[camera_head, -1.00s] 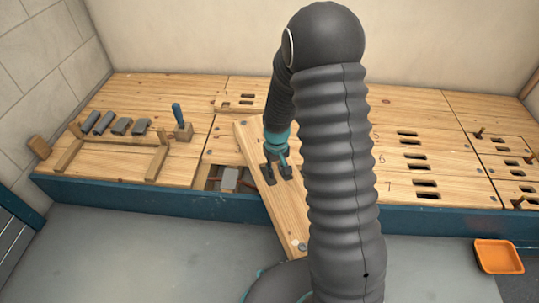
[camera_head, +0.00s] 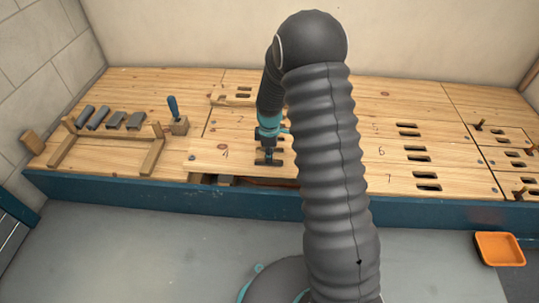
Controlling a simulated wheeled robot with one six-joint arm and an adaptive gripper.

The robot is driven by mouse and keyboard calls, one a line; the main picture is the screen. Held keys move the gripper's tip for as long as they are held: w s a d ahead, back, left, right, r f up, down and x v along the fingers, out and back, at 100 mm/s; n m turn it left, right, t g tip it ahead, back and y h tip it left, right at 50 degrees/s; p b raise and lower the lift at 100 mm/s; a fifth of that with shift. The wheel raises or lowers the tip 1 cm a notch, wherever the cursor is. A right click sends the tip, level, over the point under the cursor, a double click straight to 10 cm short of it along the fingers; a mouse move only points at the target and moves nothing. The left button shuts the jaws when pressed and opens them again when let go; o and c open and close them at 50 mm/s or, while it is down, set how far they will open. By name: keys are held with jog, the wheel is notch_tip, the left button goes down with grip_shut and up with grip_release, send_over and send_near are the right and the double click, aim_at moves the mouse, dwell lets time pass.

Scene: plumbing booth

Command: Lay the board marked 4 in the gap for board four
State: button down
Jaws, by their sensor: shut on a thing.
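The board marked 4 (camera_head: 221,164) is a pale wooden plank lying lengthwise across the picture, over the gap for board four (camera_head: 258,183). My gripper (camera_head: 268,159) is shut on the board at its slots, from above. The board covers most of the gap. A dark strip of the gap shows along the board's front edge, with a grey piece and a reddish pipe inside. I cannot tell whether the board touches the deck or hangs just above it. Its right end is hidden behind my arm.
Slotted boards marked 6 (camera_head: 381,152) and 7 (camera_head: 389,178) lie to the right. A wooden rack (camera_head: 106,148), several grey blocks (camera_head: 116,120) and a blue-handled tool (camera_head: 174,108) are at the left. An orange tray (camera_head: 499,249) is on the floor. The blue front edge (camera_head: 120,195) runs below.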

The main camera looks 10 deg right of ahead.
jog(key=shift+f, duration=0.15)
jog(key=shift+f+b, duration=1.6)
jog(key=shift+f, duration=0.8)
jog(key=shift+f+b, duration=0.85)
jog(key=shift+f, duration=0.95)
jog(key=c, duration=0.9)
grip_release()
notch_tip(320, 180, up, 12)
